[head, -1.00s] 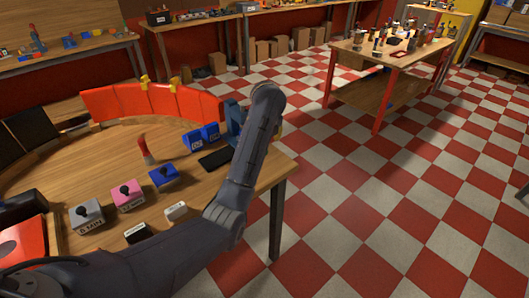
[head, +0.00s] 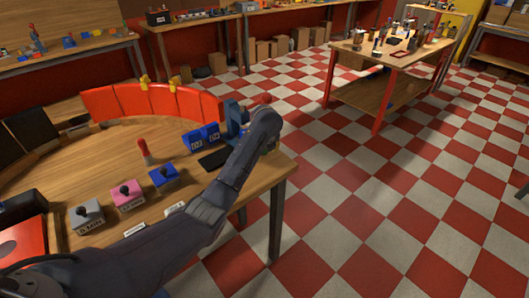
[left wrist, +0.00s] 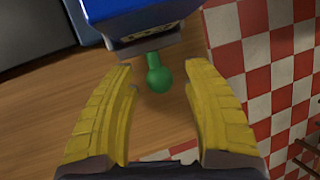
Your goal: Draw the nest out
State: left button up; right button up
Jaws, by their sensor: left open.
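My left gripper (left wrist: 160,70) is open, its two yellow ribbed fingers spread wide in the left wrist view. A green round-ended knob (left wrist: 158,76) on a short stem stands out from a blue block (left wrist: 135,14). The knob lies between the fingertips in that picture; I see no contact with either finger. In the head view a blue upright device (head: 231,115) stands near the table's right end, partly behind my left arm, which hides most of the gripper there. I cannot pick out a nest by name. My right gripper is not in view.
The wooden table (head: 110,160) holds grey (head: 87,214), pink (head: 127,194) and blue (head: 163,177) boxes with black knobs, a red-handled lever (head: 144,150) and blue blocks (head: 202,137). A curved orange-red panel (head: 135,101) stands behind. Checkered floor lies right of the table.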

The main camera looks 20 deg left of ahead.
pick_arm(q)
jog(key=shift+c, duration=0.5)
grip_shut()
